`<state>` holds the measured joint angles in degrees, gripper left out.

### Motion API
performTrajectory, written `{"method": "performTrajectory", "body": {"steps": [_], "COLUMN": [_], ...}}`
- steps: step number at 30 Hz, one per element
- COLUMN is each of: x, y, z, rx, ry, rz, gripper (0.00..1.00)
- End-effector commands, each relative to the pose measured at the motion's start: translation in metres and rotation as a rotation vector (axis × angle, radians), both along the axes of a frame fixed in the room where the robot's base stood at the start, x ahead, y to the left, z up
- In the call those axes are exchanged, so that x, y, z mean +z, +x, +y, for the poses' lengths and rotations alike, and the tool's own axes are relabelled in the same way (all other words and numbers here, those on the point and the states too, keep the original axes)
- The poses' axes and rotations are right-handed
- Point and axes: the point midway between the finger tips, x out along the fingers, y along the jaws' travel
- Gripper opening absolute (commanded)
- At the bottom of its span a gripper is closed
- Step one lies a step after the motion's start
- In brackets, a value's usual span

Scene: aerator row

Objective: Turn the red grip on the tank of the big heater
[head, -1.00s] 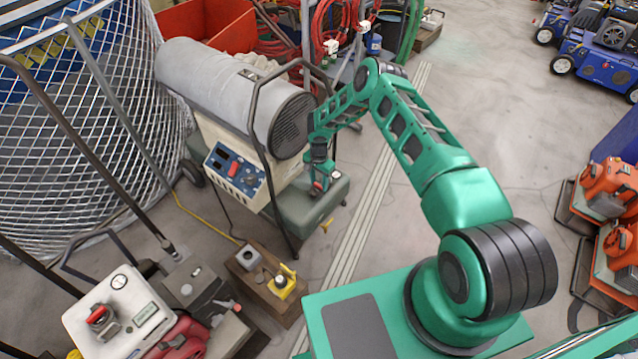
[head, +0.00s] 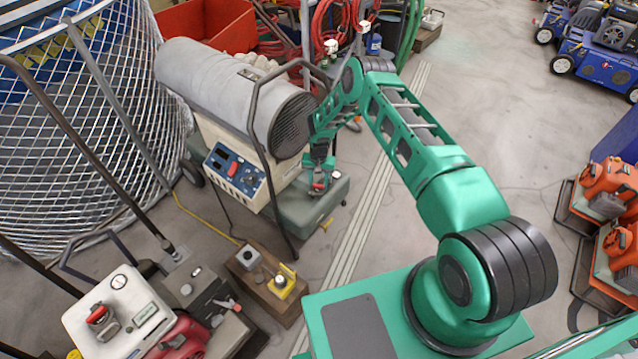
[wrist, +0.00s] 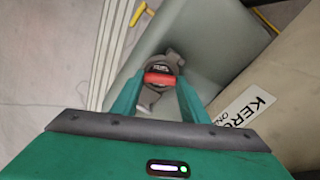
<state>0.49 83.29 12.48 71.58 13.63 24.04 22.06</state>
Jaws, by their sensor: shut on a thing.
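The big heater (head: 238,95) is a grey cylinder on a cream body, left of centre in the head view. Its grey-green tank (head: 300,212) lies below, and the tank also fills much of the wrist view (wrist: 215,50). The red grip (wrist: 160,78) is a short bar on a dark round cap on top of the tank. My gripper (head: 318,183) points down at the tank. In the wrist view its green fingers (wrist: 158,90) stand on either side of the red grip and are shut on it. The exact finger contact is partly hidden.
A dark bent handle frame (head: 258,140) rises at the heater's front, close to my arm. A yellow piece (head: 326,224) sticks out from the tank. A wooden block with a yellow part (head: 284,282) stands nearer.

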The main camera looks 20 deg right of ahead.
Motion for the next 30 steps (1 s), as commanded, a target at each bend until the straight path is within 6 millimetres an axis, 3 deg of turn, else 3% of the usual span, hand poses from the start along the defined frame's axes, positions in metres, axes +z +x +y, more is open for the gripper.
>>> {"method": "performTrajectory", "body": {"steps": [30], "x": [0.0028], "y": [0.0048], "z": [0.0034], "rx": [0.924], "ry": [0.000], "rz": [-0.011], "gripper": [0.18]}}
